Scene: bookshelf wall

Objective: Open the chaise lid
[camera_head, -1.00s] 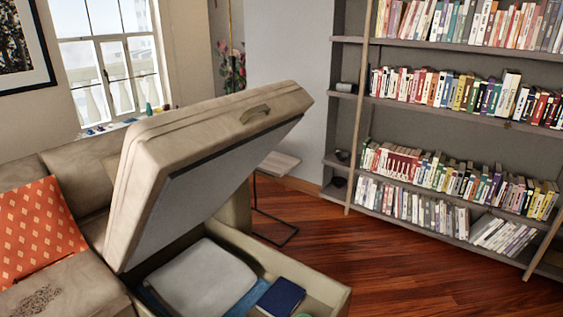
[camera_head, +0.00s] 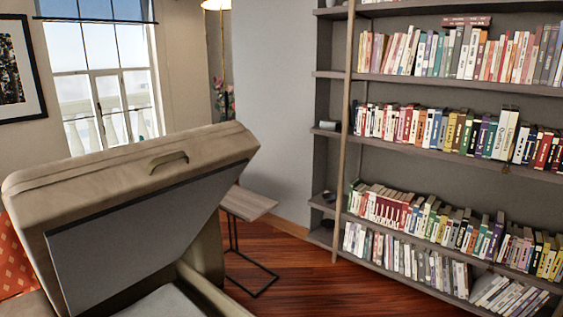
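The chaise lid (camera_head: 110,170) is a beige padded cushion with a grey underside panel (camera_head: 145,235). It stands raised and tilted, its handle side up. A handle (camera_head: 169,160) sits on the front face of the lid near its upper edge. Below it, a part of the open storage box shows, with its beige wall (camera_head: 207,290) and a pale item (camera_head: 160,303) inside at the bottom edge of the view. The rest of the box is cut off. Neither of my grippers is in view.
A small side table (camera_head: 248,203) with a thin dark frame stands just beyond the chaise. A tall bookshelf (camera_head: 340,150) full of books fills the right side. Wooden floor (camera_head: 320,290) lies clear between them. An orange cushion (camera_head: 14,262) is at the left edge.

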